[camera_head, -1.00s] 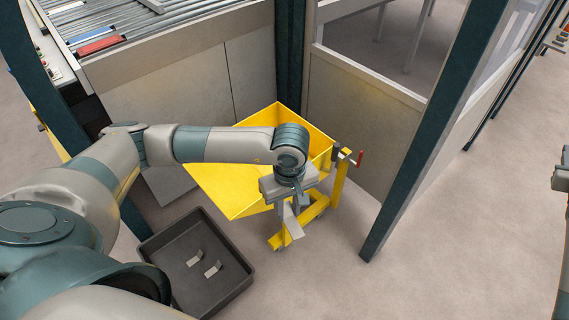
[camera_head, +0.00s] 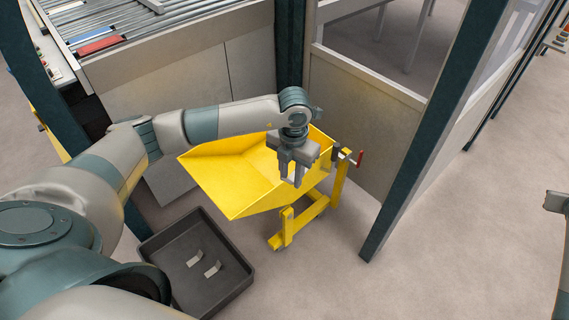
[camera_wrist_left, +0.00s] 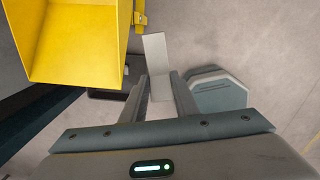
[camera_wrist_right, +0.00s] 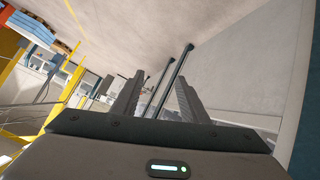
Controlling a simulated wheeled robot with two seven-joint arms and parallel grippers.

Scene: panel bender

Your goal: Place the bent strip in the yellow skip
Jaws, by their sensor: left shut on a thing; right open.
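The yellow skip (camera_head: 222,188) stands on its wheeled frame in the middle of the head view. It also shows at the upper left of the left wrist view (camera_wrist_left: 75,45). My left gripper (camera_head: 292,182) hangs at the skip's front right side, pointing down. It is shut on the bent strip (camera_wrist_left: 156,52), a pale grey angled piece that sticks out past the fingertips in the left wrist view. The strip appears beside the skip there, not over its opening. My right gripper (camera_wrist_right: 158,92) is open and empty.
A dark tray (camera_head: 228,292) with two small pale strips (camera_head: 212,270) lies on the floor left of the skip. A dark green post (camera_head: 430,140) stands to the right, with grey panels behind. The floor between skip and post is clear.

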